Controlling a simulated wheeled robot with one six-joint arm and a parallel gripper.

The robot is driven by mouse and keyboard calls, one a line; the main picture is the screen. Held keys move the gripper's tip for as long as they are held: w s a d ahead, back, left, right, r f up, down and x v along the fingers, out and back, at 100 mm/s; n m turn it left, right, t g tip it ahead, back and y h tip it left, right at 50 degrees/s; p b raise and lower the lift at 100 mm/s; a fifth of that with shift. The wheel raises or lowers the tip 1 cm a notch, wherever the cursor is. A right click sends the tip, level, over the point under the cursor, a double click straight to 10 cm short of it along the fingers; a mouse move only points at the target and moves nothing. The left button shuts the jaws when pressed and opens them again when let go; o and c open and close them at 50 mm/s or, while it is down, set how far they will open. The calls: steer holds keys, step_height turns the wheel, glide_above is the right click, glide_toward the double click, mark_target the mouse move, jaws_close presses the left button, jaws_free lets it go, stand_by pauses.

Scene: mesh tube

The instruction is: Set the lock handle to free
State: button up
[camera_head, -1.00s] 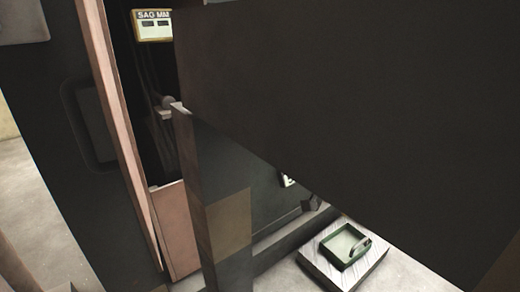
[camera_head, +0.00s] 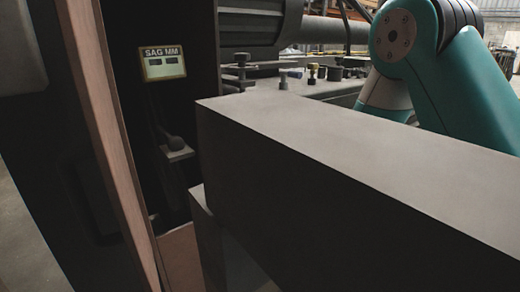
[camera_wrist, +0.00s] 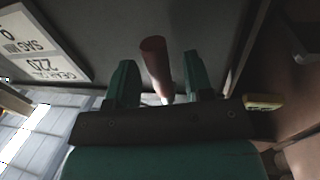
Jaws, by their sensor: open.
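A red-brown cylindrical handle (camera_wrist: 154,62) shows in the wrist view, the only thing there that looks like the lock handle. My gripper (camera_wrist: 158,72) is open, one teal finger on each side of the handle. There is a visible gap on both sides, so it is not gripped. The lower end of the handle has a pale tip and runs down towards the gripper's dark crossbar. I cannot tell its lock position. In the head view my gripper is hidden, and the handle cannot be made out.
A large dark box-shaped beam (camera_head: 350,165) fills the head view's middle and right. Behind it are my teal arm and a machine with several small fittings (camera_head: 310,75). A "SAG MM" display (camera_head: 164,64) hangs at left. In the wrist view, a white label (camera_wrist: 40,45) is upper left.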

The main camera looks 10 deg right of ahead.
steer(key=shift+w, duration=0.75)
steer(key=shift+a, duration=0.1)
jaws_close()
